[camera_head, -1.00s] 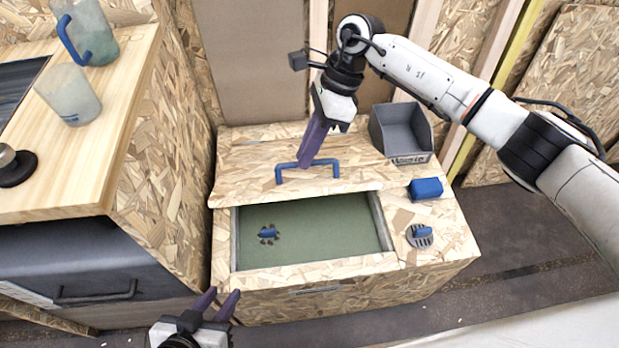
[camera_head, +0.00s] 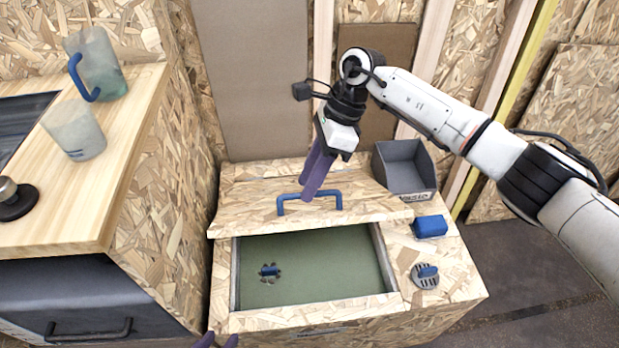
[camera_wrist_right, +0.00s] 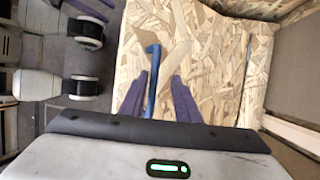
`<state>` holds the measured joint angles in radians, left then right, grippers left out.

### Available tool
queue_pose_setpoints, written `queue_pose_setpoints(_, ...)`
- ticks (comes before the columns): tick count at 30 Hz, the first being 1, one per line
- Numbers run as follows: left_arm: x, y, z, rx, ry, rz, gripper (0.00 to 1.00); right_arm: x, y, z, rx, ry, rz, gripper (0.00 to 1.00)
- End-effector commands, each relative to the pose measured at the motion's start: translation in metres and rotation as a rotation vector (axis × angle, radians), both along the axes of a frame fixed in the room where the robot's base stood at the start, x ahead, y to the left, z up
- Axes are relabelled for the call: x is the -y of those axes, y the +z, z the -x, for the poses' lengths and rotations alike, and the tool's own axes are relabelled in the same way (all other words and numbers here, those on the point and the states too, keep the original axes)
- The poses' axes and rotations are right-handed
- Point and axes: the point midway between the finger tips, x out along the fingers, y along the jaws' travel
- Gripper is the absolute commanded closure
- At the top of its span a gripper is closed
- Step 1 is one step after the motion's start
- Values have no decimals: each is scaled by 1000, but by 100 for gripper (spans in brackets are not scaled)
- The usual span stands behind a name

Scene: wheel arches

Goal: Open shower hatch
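The wooden hatch lid (camera_head: 255,215) lies over the back part of the shower box, with its front edge apparently raised. In front of it the green shower tray (camera_head: 325,270) with a drain is exposed. The lid carries a blue bar handle (camera_head: 290,204), also seen in the right wrist view (camera_wrist_right: 153,75). My right gripper (camera_head: 306,197) is at the handle. In the wrist view its purple fingers (camera_wrist_right: 160,98) are apart, with the handle between them, nearer the left finger.
A grey open bin (camera_head: 405,175), a blue block (camera_head: 430,226) and a round grated piece (camera_head: 425,276) are on the box's right side. A wooden counter (camera_head: 120,150) with two cups (camera_head: 75,132) stands at left. Floor shows at right.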

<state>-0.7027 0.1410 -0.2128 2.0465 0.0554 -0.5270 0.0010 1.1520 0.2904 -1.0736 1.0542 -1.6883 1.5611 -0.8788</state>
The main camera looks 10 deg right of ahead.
Motion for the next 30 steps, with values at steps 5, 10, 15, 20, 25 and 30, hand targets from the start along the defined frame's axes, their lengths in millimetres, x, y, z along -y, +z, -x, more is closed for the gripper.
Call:
queue_pose_setpoints(5,0,1,0,0,-1,-1,69,3,11,-2,3,1,-1,70)
queue_pose_setpoints(10,0,2,0,0,-1,-1,69,16,39,-8,3,-1,0,70)
queue_pose_setpoints(15,0,2,0,-1,0,-2,69,28,69,-13,4,-2,0,70)
queue_pose_setpoints(20,0,3,0,0,-1,-2,69,36,87,-16,2,-1,0,70)
queue_pose_setpoints(25,0,3,0,0,-1,-2,69,39,94,-17,1,1,1,70)
queue_pose_setpoints(30,0,3,0,0,-1,-2,69,39,94,-17,1,0,1,70)
